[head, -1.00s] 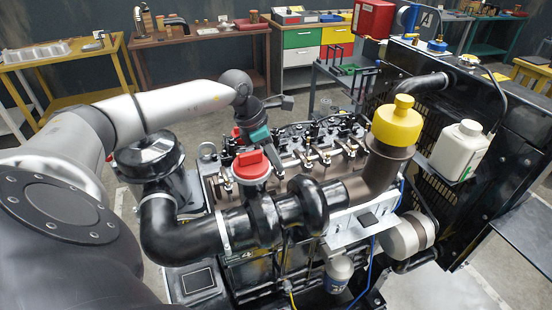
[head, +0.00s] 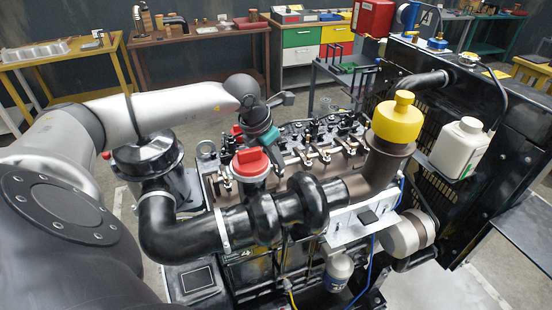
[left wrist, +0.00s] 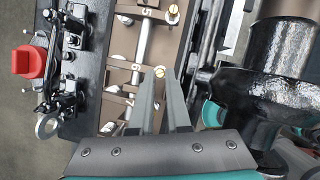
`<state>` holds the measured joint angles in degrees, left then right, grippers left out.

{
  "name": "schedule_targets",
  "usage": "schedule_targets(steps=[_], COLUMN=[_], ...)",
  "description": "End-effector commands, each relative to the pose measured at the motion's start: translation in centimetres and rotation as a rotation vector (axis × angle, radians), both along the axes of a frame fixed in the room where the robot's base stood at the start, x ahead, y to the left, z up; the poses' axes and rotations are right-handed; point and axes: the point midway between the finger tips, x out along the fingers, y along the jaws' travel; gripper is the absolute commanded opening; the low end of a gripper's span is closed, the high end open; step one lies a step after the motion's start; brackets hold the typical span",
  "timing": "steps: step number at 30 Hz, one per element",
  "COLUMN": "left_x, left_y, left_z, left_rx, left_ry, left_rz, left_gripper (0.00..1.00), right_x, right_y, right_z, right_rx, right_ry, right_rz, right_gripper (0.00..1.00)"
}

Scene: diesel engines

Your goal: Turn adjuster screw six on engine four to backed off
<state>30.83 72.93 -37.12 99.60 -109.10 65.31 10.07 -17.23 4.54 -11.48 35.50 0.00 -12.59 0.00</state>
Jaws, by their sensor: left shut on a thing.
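Adjuster screw six (left wrist: 159,72) is a small brass slotted screw beside the stamped 6 (left wrist: 136,67) in the left wrist view. My left gripper (left wrist: 163,79) has its grey fingertips close together at this screw, shut on its head. The slot angle is hard to read between the tips. In the head view my left gripper (head: 268,138) reaches down over the rocker area of engine four (head: 340,185), marked 4, behind the red cap (head: 250,163). Its fingertips and the screw are hidden there. My right gripper is not in view.
Another brass screw (left wrist: 173,14) sits near the stamped 5. A black pipe (left wrist: 265,100) runs close to the right of my fingers. The yellow-capped filler (head: 393,125) and black air filter (head: 148,155) stand up around the rocker area.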

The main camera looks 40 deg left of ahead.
Motion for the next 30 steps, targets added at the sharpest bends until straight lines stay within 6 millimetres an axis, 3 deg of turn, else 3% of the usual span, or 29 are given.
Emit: schedule_targets(steps=[20, 21, 28, 30], left_x=[0.07, 0.07, 0.03, 0.02], left_y=[-0.05, -0.05, -0.06, -0.07], left_z=[0.15, 0.15, 0.08, 0.07], left_rx=[0.000, 0.001, 0.000, 0.000], left_ry=[-0.003, -0.003, -0.001, -0.001], left_rz=[0.082, 0.081, 0.080, 0.080], left_gripper=[0.00, 0.17, 0.43, 0.45], right_x=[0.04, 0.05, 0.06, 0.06], right_y=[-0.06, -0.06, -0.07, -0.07], right_z=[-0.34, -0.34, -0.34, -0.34], right_rx=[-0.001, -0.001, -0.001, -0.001], right_ry=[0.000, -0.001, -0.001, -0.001], right_rz=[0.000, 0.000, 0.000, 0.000], right_gripper=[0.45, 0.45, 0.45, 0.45])
